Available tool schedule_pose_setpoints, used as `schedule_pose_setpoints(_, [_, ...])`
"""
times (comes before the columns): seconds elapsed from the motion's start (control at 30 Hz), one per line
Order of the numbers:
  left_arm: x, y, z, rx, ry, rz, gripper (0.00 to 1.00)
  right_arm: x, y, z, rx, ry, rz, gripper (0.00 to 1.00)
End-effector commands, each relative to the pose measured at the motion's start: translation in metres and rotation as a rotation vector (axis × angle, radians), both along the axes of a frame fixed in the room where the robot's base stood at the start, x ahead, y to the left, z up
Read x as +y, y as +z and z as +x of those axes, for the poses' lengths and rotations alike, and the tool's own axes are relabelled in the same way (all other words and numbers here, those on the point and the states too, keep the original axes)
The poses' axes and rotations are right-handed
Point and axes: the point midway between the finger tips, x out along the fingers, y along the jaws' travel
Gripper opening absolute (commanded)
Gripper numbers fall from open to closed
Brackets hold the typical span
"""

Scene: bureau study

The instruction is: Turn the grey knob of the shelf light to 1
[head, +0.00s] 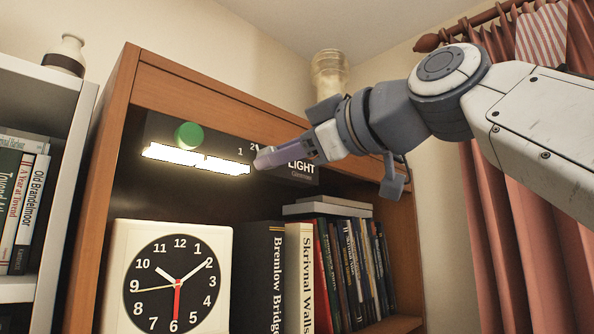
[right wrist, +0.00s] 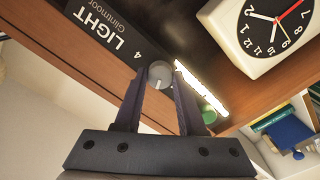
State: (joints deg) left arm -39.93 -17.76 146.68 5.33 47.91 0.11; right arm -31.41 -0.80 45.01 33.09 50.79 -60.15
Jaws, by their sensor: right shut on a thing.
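The shelf light is a dark panel (head: 160,128) under the top board of the wooden shelf, with a glowing white strip (head: 197,159) along its lower edge. The numbers 1 and 2 and the word LIGHT show on it. My left gripper is not in view.
A green round button (head: 189,135) sticks out of the panel left of the knob. Below stand a white clock (head: 226,240) and a row of books (head: 345,265). A glass jar (head: 329,74) stands above the shelf, near my right arm.

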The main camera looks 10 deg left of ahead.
Motion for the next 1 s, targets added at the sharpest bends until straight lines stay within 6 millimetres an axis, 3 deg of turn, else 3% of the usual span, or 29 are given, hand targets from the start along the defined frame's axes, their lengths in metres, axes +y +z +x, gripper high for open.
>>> schedule_pose_setpoints(0.6, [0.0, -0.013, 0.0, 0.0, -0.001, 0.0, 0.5, 0.0, -0.001, -0.001, -0.45, 0.002, -0.299, 0.0])
schedule_pose_setpoints(1.0, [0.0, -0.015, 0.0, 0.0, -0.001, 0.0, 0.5, 0.001, -0.001, -0.001, -0.59, 0.002, -0.393, 0.0])
